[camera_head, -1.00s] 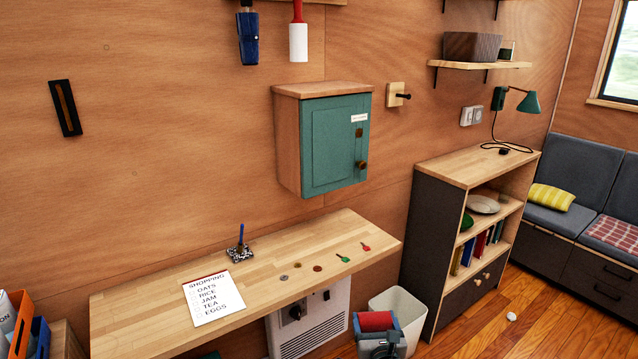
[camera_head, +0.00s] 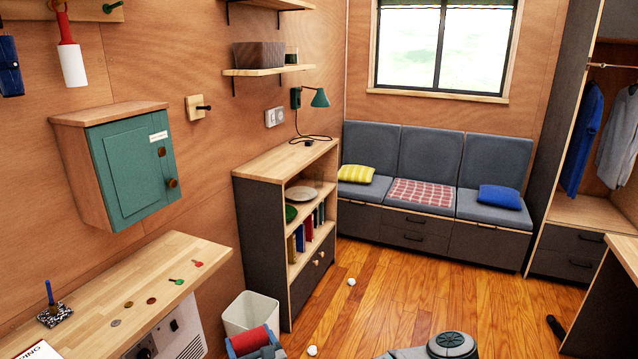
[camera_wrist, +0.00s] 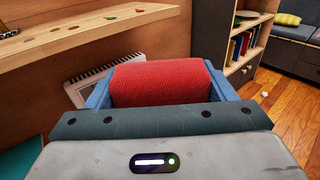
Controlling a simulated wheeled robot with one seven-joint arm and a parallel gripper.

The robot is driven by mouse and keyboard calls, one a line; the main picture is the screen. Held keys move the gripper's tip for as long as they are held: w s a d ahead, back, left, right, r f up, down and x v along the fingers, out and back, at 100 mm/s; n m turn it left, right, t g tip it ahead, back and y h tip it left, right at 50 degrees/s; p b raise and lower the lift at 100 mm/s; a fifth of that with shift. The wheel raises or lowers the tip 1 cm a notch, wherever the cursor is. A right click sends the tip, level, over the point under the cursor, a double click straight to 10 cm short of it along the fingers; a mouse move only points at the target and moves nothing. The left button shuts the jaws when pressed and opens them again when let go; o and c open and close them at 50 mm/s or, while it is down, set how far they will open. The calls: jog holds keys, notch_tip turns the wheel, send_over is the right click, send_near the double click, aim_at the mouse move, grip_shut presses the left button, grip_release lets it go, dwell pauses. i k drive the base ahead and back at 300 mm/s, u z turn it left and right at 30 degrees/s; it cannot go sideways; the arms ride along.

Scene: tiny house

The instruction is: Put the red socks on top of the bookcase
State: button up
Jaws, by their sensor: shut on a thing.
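The red socks (camera_wrist: 160,82) are a rolled red bundle between the blue fingers of my gripper (camera_wrist: 158,84) in the wrist view. My gripper is shut on them. In the head view the red socks (camera_head: 250,340) and my gripper (camera_head: 252,343) show at the bottom edge, in front of the white bin. The bookcase (camera_head: 262,225) stands against the wall beyond them, dark-sided with a light wood top.
A wooden counter (camera_head: 190,250) with keys and coins runs along the left. A white bin (camera_head: 250,312) stands between it and the bookcase. White balls (camera_head: 351,282) lie on the open wooden floor. A grey sofa (camera_head: 430,160) is at the back.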

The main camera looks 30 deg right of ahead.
aim_at(298, 153)
jog(key=z, duration=0.5)
jog(key=k, duration=1.15)
jog(key=z, duration=0.85)
jog(key=i, duration=0.95)
jog(key=z, duration=0.55)
jog(key=i, duration=2.7)
jog(key=u, duration=0.2)
jog(key=i, duration=1.3)
jog(key=u, duration=1.4)
jog(key=i, duration=0.65)
jog(key=u, duration=0.75)
